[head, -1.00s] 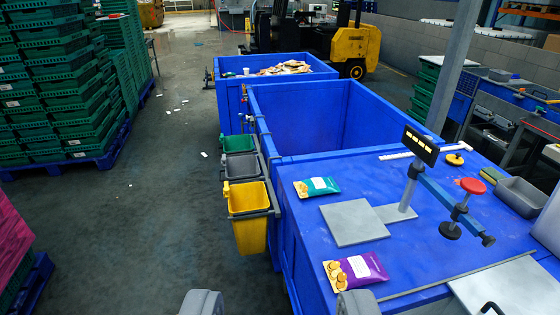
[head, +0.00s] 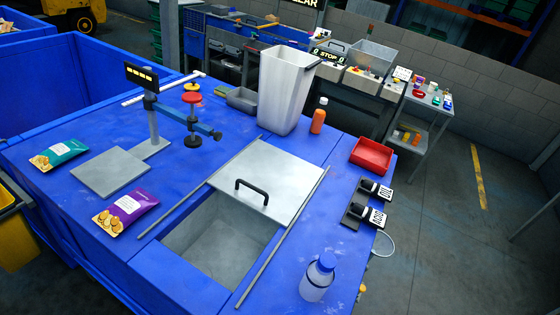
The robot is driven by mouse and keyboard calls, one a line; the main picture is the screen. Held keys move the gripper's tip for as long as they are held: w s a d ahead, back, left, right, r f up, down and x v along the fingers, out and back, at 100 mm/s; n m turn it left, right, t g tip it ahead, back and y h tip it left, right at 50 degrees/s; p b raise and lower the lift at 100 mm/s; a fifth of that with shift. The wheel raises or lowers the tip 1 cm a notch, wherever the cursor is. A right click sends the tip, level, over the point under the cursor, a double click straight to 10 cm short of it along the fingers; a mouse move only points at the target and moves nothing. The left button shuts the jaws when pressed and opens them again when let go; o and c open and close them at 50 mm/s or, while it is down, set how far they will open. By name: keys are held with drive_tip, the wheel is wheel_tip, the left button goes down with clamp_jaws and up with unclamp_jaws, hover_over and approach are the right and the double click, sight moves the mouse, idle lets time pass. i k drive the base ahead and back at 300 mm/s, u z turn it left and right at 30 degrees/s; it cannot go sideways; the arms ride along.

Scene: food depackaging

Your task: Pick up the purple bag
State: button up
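The purple bag (head: 126,211) lies flat on the blue table (head: 85,205) at the left in the head view. It has a white label and a picture of round golden food on its lower left part. Nothing covers it. A teal bag (head: 60,155) of similar make lies behind it, to its left. A grey square plate (head: 110,172) lies between the two bags, apart from the purple one. My gripper does not show in the current view.
A hatch with a sliding metal lid (head: 270,180) stands partly open right of the purple bag.

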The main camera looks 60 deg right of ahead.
sight(118, 216)
drive_tip(key=z, duration=0.1)
drive_tip(key=k, duration=0.2)
drive_tip(key=z, duration=2.85)
drive_tip(key=k, duration=1.05)
drive_tip(key=u, duration=1.4)
drive_tip(key=i, duration=1)
drive_tip(key=z, duration=0.05)
